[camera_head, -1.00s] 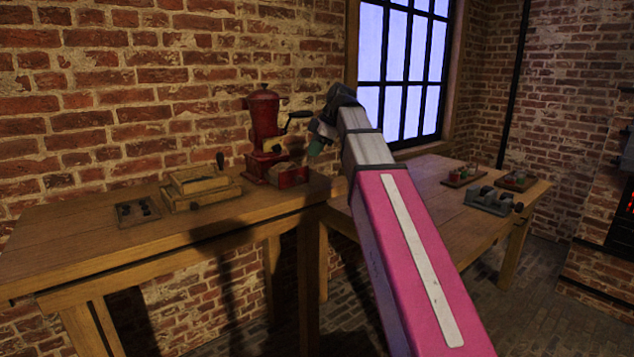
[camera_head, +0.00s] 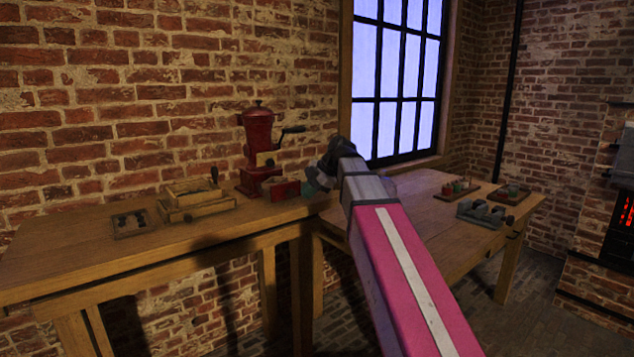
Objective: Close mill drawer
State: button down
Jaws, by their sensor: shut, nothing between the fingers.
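The red mill (camera_head: 258,138), with a dark crank on its right side, stands upright at the back of the wooden workbench. Its red drawer (camera_head: 281,190) shows at the lower right of the mill's base; how far it sticks out is hard to tell. My gripper (camera_head: 306,189) is low, just right of the drawer front. Its fingers are shut and empty, with a bit of teal showing at the tip. I cannot tell whether the fingertips touch the drawer. My wrist and arm hide the bench's right end.
The workbench (camera_head: 150,255) also holds a wooden box (camera_head: 192,199) with a dark handle and a small dark tray (camera_head: 133,221). A second table (camera_head: 410,205) carries a grey metal fixture (camera_head: 484,213) and two small trays with coloured items. A brick wall stands close behind the mill.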

aim_at(299, 191)
jog(key=shift+w+a+f, duration=0.25)
jog(key=shift+w+a, duration=0.5)
jog(key=shift+w, duration=0.1)
jog(key=shift+w+a+f, duration=0.25)
jog(key=shift+w+a, duration=0.5)
jog(key=shift+w, duration=0.1)
jog(key=w+a, duration=0.2)
jog(key=w, duration=0.1)
jog(key=w+a, duration=0.2)
jog(key=w, duration=0.2)
jog(key=w+a, duration=0.3)
jog(key=shift+w+r, duration=0.1)
jog(key=shift+w, duration=0.1)
jog(key=shift+s, duration=0.1)
